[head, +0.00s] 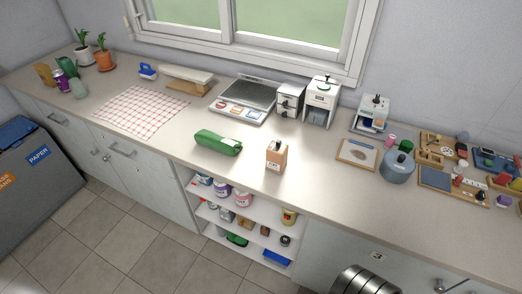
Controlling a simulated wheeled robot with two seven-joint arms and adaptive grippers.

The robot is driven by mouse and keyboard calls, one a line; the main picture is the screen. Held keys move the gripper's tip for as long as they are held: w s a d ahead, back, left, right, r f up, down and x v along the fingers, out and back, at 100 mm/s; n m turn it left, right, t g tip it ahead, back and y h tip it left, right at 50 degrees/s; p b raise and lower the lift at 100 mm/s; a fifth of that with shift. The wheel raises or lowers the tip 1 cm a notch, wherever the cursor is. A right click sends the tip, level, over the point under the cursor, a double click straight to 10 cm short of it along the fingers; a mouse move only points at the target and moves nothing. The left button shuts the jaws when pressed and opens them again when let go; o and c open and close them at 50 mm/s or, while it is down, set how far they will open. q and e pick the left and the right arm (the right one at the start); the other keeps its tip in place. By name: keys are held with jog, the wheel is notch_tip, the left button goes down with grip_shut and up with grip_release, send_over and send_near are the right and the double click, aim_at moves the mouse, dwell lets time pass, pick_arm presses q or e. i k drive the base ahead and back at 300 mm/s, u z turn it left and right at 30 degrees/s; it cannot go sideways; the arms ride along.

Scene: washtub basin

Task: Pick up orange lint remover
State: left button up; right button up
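A small orange-tan upright object (277,157) with a dark top and a pale label stands near the front edge of the counter, at the middle of the head view. It is the closest match to the orange lint remover, but it is too small to be sure. Nothing touches it.
A green packet (217,142) lies left of the orange-tan object on the counter (325,190). A scale (243,101) is behind, and a grey-blue pot (397,168) and trays stand to the right. Open shelves (250,222) are below. The counter front right of the object is clear.

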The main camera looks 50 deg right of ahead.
aim_at(276, 157)
jog(key=i, duration=1.1)
jog(key=z, duration=1.85)
